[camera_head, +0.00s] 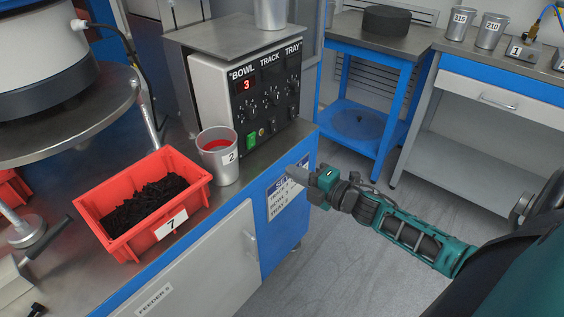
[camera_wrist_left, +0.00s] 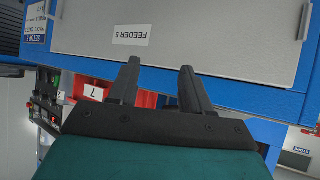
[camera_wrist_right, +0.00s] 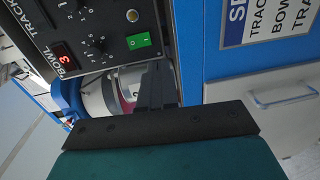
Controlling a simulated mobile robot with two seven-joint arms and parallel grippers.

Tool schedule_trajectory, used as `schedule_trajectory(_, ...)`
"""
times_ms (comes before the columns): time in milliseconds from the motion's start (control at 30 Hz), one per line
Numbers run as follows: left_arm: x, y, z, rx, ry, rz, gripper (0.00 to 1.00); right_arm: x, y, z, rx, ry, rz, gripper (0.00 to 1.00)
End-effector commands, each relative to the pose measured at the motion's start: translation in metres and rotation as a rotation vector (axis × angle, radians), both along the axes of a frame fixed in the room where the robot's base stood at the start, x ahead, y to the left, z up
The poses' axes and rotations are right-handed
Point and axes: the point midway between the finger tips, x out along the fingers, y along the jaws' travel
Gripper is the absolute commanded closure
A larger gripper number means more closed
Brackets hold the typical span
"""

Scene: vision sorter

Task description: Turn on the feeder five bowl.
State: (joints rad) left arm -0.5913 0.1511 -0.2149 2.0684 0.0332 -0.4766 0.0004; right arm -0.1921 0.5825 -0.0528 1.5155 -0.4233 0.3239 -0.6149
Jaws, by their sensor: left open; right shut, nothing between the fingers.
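The feeder's control box has a black panel (camera_head: 265,95) marked BOWL, TRACK and TRAY, with several knobs and a red display reading 3. A green rocker switch (camera_head: 251,140) sits low on the panel; it shows larger in the right wrist view (camera_wrist_right: 138,42). The big metal bowl (camera_head: 40,45) stands at upper left. The cabinet door carries a FEEDER 5 label (camera_head: 153,300). My right gripper (camera_head: 300,177) is shut and empty, in front of the cabinet and apart from the switch, to its lower right. My left gripper (camera_wrist_left: 160,68) is open and empty, facing the FEEDER 5 door.
A red bin (camera_head: 190,170) labelled 7 holds black parts on the bench. A metal cup (camera_head: 226,170) labelled 2, with red contents, stands close before the panel. A setup sheet (camera_head: 285,193) is on the blue cabinet side. Open floor lies to the right.

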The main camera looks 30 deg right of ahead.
Motion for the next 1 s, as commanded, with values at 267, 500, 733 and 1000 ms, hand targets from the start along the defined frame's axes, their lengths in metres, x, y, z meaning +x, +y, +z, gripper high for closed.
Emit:
schedule_trajectory(267, 0.003, 0.000, 0.004, 0.000, -0.006, 0.000, 0.51, -0.022, -0.007, -0.003, 0.000, 0.000, 0.000, 1.00)
schedule_trajectory(500, 0.002, 0.000, 0.003, 0.000, -0.005, 0.000, 0.51, -0.023, -0.007, -0.003, -0.001, -0.001, 0.000, 1.00)
schedule_trajectory(733, 0.000, 0.000, 0.002, 0.000, 0.001, 0.000, 0.51, -0.023, -0.007, -0.003, 0.000, -0.001, 0.000, 1.00)
schedule_trajectory(1000, -0.001, 0.001, 0.020, 0.003, 0.001, 0.000, 0.51, -0.039, 0.017, -0.001, 0.177, 0.089, -0.063, 1.00)
